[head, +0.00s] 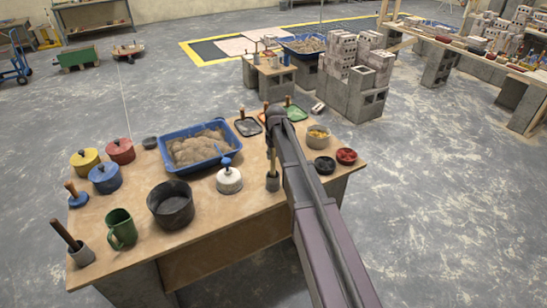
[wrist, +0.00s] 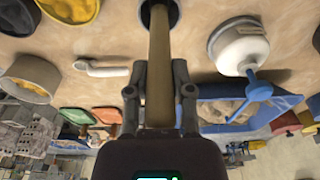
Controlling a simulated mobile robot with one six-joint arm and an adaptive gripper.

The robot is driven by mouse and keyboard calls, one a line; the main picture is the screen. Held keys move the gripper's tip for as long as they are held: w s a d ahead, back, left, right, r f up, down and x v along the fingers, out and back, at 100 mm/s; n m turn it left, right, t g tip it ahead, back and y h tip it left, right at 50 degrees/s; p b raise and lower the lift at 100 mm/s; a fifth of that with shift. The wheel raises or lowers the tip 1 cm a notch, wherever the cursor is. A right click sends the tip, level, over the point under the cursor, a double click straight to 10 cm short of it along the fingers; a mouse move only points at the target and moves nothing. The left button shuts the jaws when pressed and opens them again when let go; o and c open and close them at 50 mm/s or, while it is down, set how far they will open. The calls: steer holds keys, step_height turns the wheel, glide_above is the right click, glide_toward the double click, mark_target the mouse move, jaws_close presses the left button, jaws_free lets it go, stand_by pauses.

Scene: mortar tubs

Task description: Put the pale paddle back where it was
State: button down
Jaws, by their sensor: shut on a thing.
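My gripper (wrist: 160,88) is shut on the pale paddle (wrist: 160,50), with one finger on each side of its straight tan shaft. The far end of the shaft meets the dark mouth of a round grey cup (wrist: 174,14) at the top of the wrist view. In the head view the grey cup (head: 272,182) stands near the table's front right, and the paddle's shaft (head: 272,160) rises upright from it. My gripper (head: 275,128) is above the cup, partly hidden by my arm. The paddle's lower end is hidden, so its depth in the cup cannot be seen.
Bowls (head: 318,137) stand to the right. A black pot (head: 170,204) and green mug (head: 121,229) are at the front left. A white-handled item (wrist: 103,70) lies nearby.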

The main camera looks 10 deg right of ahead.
steer(key=shift+f, duration=0.15)
steer(key=shift+c, duration=2.4)
jaws_free()
steer(key=shift+r, duration=0.2)
step_height(320, 180, up, 12)
steer(key=s+p, duration=0.1)
steer(key=p, duration=1.1)
steer(key=shift+s+d, duration=0.2)
steer(key=shift+d, duration=0.05)
steer(key=s+m+g, duration=0.1)
steer(key=s+m, duration=0.2)
steer(key=s, duration=2.5)
steer(key=shift+m, duration=0.3)
